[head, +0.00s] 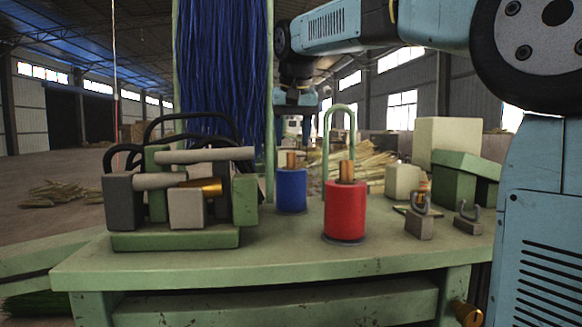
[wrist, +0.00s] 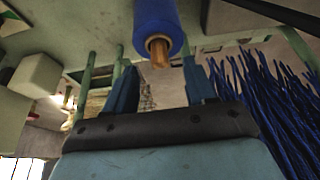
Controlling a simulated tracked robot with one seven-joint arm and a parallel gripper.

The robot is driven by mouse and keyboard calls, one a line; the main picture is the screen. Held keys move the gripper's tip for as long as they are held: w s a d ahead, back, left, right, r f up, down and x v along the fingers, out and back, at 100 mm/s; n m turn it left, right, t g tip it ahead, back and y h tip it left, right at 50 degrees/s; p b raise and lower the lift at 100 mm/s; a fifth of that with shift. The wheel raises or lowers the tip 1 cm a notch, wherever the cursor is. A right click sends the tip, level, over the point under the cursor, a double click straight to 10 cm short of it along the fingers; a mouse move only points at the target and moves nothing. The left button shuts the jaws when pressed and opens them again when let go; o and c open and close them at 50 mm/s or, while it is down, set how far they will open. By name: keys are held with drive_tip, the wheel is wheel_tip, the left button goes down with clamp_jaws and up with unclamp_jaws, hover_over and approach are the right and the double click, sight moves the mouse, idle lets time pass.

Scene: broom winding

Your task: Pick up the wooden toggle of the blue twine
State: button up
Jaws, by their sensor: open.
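The blue twine is wound on a spool (head: 291,192) standing upright on the green bench, behind and left of the red one. Its wooden toggle (head: 292,160) sticks up from the top. My gripper (head: 294,132) hangs above this toggle, pointing down, with its fingers apart and nothing between them. In the wrist view the blue spool (wrist: 156,18) is at the top middle, and its toggle (wrist: 160,55) points toward the gap between the two open fingers. The toggle appears roughly centred between them, and I see no contact.
A red spool (head: 345,212) with its own toggle stands close at the front right. A green hooped post (head: 340,112) rises behind it. A clamp-like machine (head: 180,205) fills the bench's left. Blue bristles (head: 222,70) hang behind. Metal hooks (head: 419,222) are at right.

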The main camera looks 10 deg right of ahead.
sight(291, 154)
drive_tip(key=shift+w+x, duration=0.1)
drive_tip(key=shift+x, duration=1.25)
drive_tip(key=shift+w+x, duration=0.15)
drive_tip(key=shift+x, duration=1.2)
drive_tip(key=shift+r, duration=0.1)
drive_tip(key=shift+c, duration=0.4)
clamp_jaws()
drive_tip(key=shift+r, duration=0.15)
